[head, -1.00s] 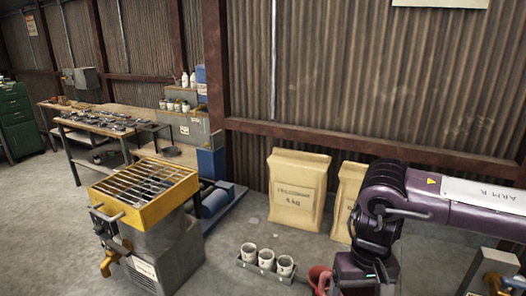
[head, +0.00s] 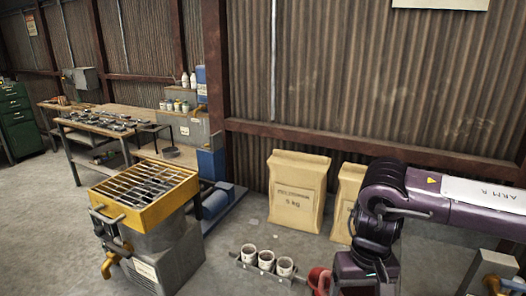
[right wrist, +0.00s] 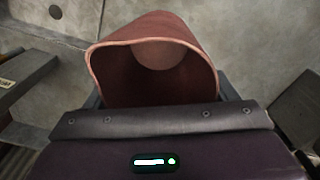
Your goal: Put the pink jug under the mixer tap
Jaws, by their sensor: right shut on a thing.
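The pink jug (head: 317,279) shows as a reddish shape at the bottom of the head view, beside my right forearm and partly cut off. In the right wrist view the jug (right wrist: 105,75) fills the top middle, its wide mouth facing the camera. My right gripper (right wrist: 160,101) is shut on it; the fingers are mostly hidden. A brass tap (head: 109,265) hangs on the grey unit with the yellow grated top at left. Another brass tap (head: 494,284) is on a grey unit at lower right. I cannot tell which is the mixer tap. My left gripper is out of view.
A rack with three white cups (head: 267,260) stands on the floor left of the jug. Two paper sacks (head: 297,190) lean at the wall. A yellow grated top (head: 146,190) crowns the left unit. A workbench (head: 100,125) stands behind. Open floor lies between the left unit and the cups.

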